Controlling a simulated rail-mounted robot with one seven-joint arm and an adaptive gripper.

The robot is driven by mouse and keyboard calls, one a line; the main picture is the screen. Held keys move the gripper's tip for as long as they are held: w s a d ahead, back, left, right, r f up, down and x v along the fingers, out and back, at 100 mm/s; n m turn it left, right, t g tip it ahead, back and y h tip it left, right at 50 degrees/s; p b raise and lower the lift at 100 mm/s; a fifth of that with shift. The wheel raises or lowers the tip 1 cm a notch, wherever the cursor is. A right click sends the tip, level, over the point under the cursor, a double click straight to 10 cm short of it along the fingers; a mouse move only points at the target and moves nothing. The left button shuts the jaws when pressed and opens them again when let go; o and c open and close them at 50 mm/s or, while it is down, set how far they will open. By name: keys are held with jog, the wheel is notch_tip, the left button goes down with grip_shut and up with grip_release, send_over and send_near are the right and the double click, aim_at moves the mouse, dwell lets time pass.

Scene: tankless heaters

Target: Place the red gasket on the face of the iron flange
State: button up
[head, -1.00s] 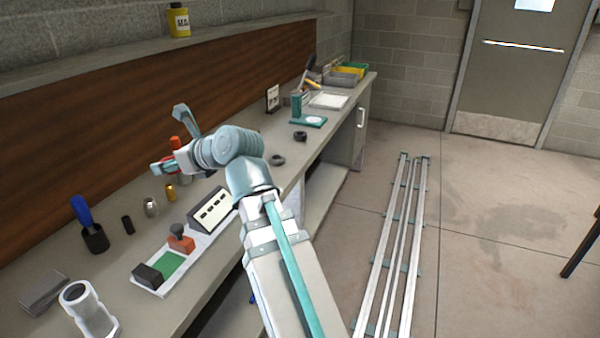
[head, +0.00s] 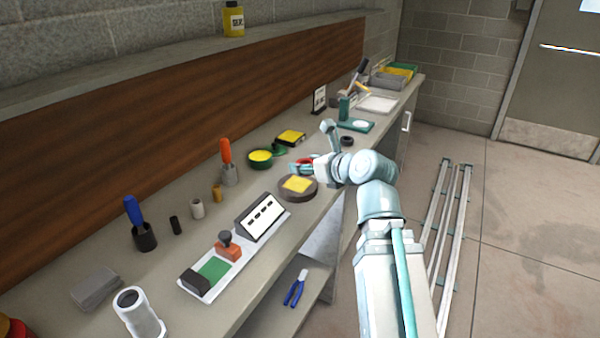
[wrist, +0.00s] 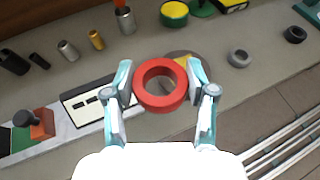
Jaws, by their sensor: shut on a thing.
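My gripper (wrist: 162,88) is shut on the red gasket (wrist: 161,103), a thick ring held between the two fingertips above the bench. In the head view the gasket (head: 305,161) shows only partly at the gripper's end. A round grey-brown disc (head: 284,192) with a yellow patch on top lies flat on the bench and looks like the iron flange. In the wrist view this disc (wrist: 203,59) is partly hidden behind the gasket and the right finger. The gasket appears above it and apart from it.
A white tray (head: 213,293) with a stamp and a slotted block lies at the front. Yellow-topped round tin (head: 260,159), orange-handled tool (head: 227,155) and small cylinders stand behind. A grey ring (wrist: 239,58) and dark ring (wrist: 294,34) lie to the right.

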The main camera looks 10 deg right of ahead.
jog(key=shift+w+f+p, duration=0.2)
jog(key=shift+w+p, duration=0.7)
jog(key=shift+p, duration=0.45)
jog(key=shift+w+f+p, duration=0.2)
jog(key=shift+w+p, duration=0.65)
jog(key=shift+p, duration=0.45)
send_over(297, 184)
notch_tip(297, 184, down, 8)
jog(key=shift+s+r, duration=0.15)
jog(key=shift+r, duration=0.1)
jog(key=shift+w+f, duration=0.2)
jog(key=shift+f, duration=1.55)
jog(key=shift+f, duration=0.1)
jog(key=o, duration=1.3)
jog(key=shift+c, duration=0.2)
